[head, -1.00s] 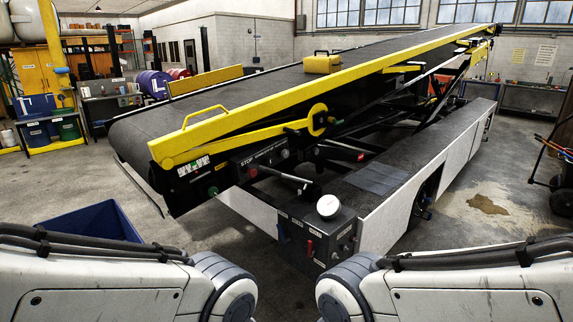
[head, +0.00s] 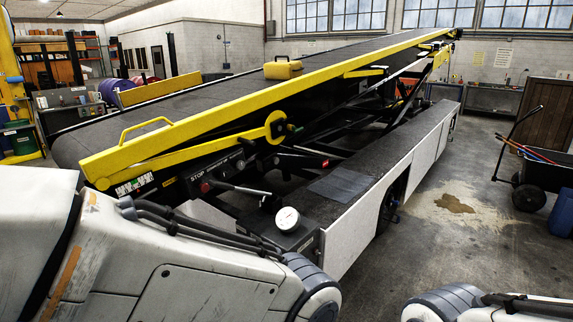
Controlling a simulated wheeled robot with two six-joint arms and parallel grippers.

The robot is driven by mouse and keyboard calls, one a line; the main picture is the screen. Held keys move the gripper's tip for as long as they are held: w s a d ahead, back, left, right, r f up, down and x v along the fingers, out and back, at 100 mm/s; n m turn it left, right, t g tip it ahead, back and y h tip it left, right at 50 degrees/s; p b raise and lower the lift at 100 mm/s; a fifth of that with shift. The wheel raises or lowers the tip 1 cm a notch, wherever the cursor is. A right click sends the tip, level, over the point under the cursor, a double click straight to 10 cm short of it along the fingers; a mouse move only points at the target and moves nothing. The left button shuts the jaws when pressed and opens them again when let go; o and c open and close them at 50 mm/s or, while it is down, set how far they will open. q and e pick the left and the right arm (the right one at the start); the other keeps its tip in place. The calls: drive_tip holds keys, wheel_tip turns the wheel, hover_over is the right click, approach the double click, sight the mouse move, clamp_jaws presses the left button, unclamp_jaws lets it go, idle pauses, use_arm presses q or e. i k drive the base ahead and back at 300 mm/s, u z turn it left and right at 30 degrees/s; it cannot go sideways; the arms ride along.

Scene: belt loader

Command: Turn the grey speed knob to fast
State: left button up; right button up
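The belt loader (head: 330,90) stands in front of me with its belt sloping up to the right. A dark side panel (head: 222,172) under its yellow rail carries a STOP label, a red button (head: 204,187) and small round controls too small to tell apart. A black-handled lever (head: 245,190) sticks out below it. A white round gauge (head: 287,219) sits on the corner box (head: 295,238), whose front is mostly hidden by my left arm. I cannot pick out the grey speed knob. Only links of my two arms show; neither gripper is in view.
A yellow case (head: 283,69) lies on the belt. A dark cart (head: 540,175) with a long handle and a blue drum (head: 562,213) stand at the right. A brown stain (head: 453,203) marks the open floor right of the loader.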

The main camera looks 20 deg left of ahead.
sight(240, 166)
drive_tip(key=z, duration=0.2)
drive_tip(key=i, duration=0.65)
drive_tip(key=u, duration=0.55)
drive_tip(key=i, duration=0.7)
drive_tip(key=u, duration=0.7)
